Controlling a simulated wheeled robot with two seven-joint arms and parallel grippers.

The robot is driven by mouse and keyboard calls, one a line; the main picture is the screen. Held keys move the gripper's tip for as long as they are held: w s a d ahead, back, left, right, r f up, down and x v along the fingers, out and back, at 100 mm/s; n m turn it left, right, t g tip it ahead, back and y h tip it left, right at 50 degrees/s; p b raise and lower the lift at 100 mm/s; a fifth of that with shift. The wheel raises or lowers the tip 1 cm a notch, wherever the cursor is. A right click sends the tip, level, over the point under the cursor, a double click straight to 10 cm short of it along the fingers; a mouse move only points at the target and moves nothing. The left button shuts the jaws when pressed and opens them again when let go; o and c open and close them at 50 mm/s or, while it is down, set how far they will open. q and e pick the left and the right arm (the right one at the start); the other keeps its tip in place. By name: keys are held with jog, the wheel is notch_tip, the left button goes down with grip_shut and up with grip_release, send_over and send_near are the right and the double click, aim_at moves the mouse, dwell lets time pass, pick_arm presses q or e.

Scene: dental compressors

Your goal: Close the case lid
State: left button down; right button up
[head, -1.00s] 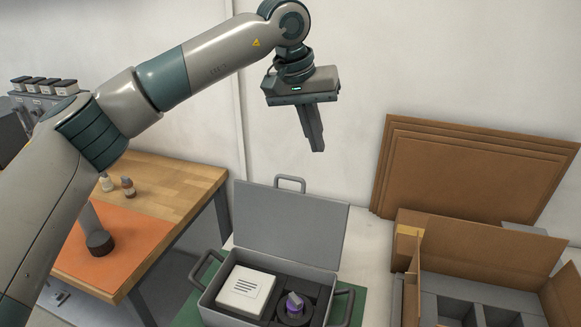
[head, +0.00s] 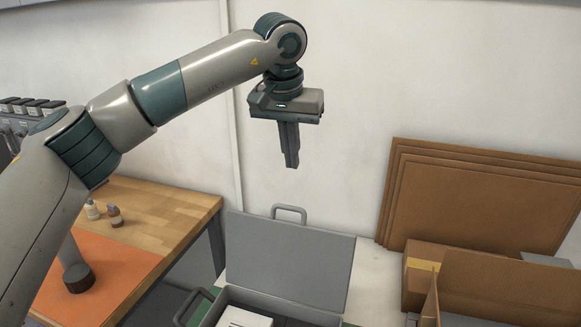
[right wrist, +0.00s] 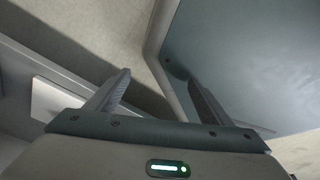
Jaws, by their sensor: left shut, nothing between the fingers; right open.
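The grey case lid (head: 290,258) stands open and upright in the head view, with a handle (head: 289,212) on its top edge. The case body (head: 222,304) is cut off by the bottom edge; a white item (head: 245,318) shows inside it. My left gripper (head: 291,166) is shut and empty, pointing down above the lid handle and apart from it. My right gripper (right wrist: 160,80) shows only in the right wrist view, open with nothing seen between its fingers. Grey panels lie beyond it; I cannot tell which parts they are.
Left of the case is a wooden bench (head: 180,205) with an orange mat (head: 110,275) and small bottles. On the right are an open cardboard box (head: 480,290) and leaning cardboard sheets (head: 480,200). The wall behind is bare.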

pick_arm(q)
notch_tip(320, 180, down, 9)
jog(key=s+p, duration=0.1)
jog(key=p, duration=0.4)
jog(key=shift+s+a+r, duration=0.15)
jog(key=shift+s+a, duration=0.1)
jog(key=shift+s, duration=0.05)
pick_arm(e)
jog(key=s+d+r+g, duration=0.1)
jog(key=s+d+r, duration=0.1)
jog(key=s+r, duration=0.2)
jog(key=shift+s+g, duration=0.3)
jog(key=shift+s, duration=0.55)
jog(key=shift+r, duration=0.1)
